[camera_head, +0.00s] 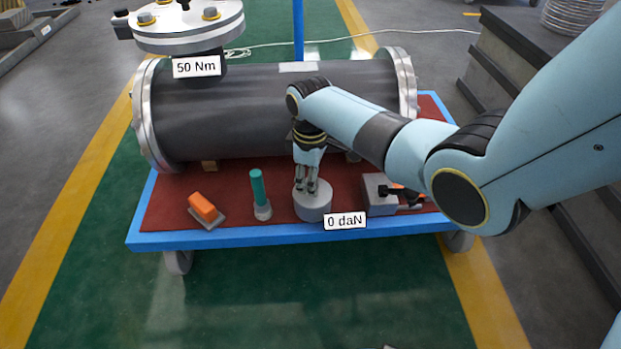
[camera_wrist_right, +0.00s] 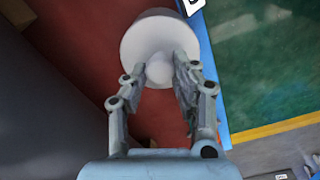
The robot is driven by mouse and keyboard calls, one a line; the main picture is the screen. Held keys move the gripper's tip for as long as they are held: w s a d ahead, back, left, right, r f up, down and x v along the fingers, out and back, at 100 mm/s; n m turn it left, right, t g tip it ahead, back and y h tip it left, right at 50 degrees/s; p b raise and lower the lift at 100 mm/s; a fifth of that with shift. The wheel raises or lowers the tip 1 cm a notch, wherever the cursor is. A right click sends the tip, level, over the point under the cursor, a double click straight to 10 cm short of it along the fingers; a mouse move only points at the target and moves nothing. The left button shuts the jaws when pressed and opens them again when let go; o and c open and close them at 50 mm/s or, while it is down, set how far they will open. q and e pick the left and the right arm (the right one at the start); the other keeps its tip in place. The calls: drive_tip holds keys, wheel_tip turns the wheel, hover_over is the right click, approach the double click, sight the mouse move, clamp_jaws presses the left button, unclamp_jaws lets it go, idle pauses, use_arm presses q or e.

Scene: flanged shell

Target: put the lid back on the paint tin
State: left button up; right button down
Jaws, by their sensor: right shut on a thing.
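The paint tin (camera_head: 312,208) is a grey cylinder standing upright near the front edge of the red cart top, with a "0 daN" tag beside it. Its lid shows as a pale round disc (camera_wrist_right: 138,45) with a small knob in the right wrist view. My right gripper (camera_head: 307,189) points down over the tin, and its fingers (camera_wrist_right: 163,75) are shut on the lid's knob. The lid appears to lie on or right at the tin's top; any small gap is hidden. My left gripper is not in view.
A large dark flanged shell (camera_head: 250,108) lies behind the tin. An orange block (camera_head: 202,206) and a teal-handled tool (camera_head: 258,187) stand to the left. A grey block with a black clamp-like part (camera_head: 379,196) stands close on the right. The blue cart edge (camera_head: 230,239) is in front.

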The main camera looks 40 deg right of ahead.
drive_tip(key=c, duration=1)
unclamp_jaws()
drive_tip(key=shift+o, duration=0.5)
drive_tip(key=o, duration=0.4)
